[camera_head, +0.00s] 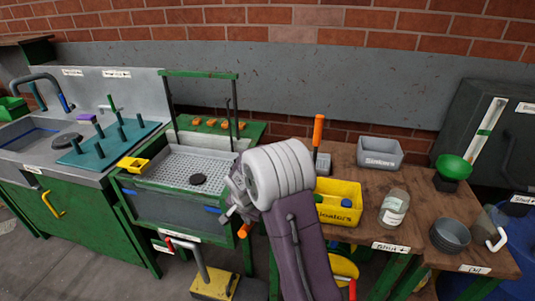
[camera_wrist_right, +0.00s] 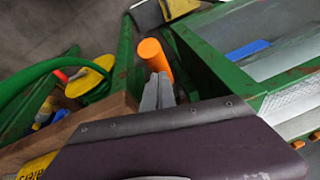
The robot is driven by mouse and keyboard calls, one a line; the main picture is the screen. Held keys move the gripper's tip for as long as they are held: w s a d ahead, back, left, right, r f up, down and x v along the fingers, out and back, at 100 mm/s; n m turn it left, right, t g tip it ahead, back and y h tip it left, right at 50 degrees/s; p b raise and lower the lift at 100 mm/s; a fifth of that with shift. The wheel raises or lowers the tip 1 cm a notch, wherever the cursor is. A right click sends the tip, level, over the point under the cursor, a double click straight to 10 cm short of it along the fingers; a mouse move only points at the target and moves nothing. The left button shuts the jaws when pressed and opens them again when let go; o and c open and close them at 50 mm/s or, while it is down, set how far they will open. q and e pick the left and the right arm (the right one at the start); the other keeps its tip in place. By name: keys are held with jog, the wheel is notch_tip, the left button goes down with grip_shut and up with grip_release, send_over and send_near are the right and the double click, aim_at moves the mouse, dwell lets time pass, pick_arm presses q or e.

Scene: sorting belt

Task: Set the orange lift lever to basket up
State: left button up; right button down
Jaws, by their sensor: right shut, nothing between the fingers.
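An orange lever handle (camera_head: 244,230) shows low at the right front corner of the green wash tank, beside my right gripper. The right wrist view shows its orange end (camera_wrist_right: 153,52) close beyond my grey fingers (camera_wrist_right: 157,92); I cannot tell whether they touch. My right gripper (camera_head: 229,212) is shut and empty, and my arm hides part of the lever's surroundings. A second orange handle (camera_head: 318,130) stands upright on a grey base behind my arm. A perforated basket tray (camera_head: 188,160) sits in the tank under a green frame. My left gripper is not in view.
A yellow bin (camera_head: 338,213), a grey bin (camera_head: 380,150) and a glass jar (camera_head: 394,222) stand on the wooden table to the right. A yellow pedal box (camera_head: 215,286) is on the floor below the tank. A green sink unit is at left.

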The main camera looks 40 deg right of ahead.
jog(key=shift+s+a+f+g, duration=0.15)
jog(key=shift+s+a+f, duration=0.1)
jog(key=shift+s+f, duration=0.25)
jog(key=shift+s+a+f+g, duration=0.2)
jog(key=shift+s+f, duration=0.2)
jog(key=shift+f, duration=0.15)
jog(key=r+p, duration=0.1)
jog(key=r, duration=0.1)
jog(key=w+d+r+p, duration=0.1)
jog(key=r+p, duration=0.1)
jog(key=w+d+r+p, duration=0.1)
jog(key=r, duration=0.1)
jog(key=shift+w+p, duration=0.25)
jog(key=shift+p, duration=0.15)
jog(key=s+a+r, duration=0.4)
jog(key=s+r, duration=0.1)
jog(key=r, duration=0.1)
jog(key=shift+s+a+b, duration=0.2)
jog(key=shift+a+b, duration=0.1)
jog(key=shift+r, duration=0.1)
jog(key=shift+r, duration=0.1)
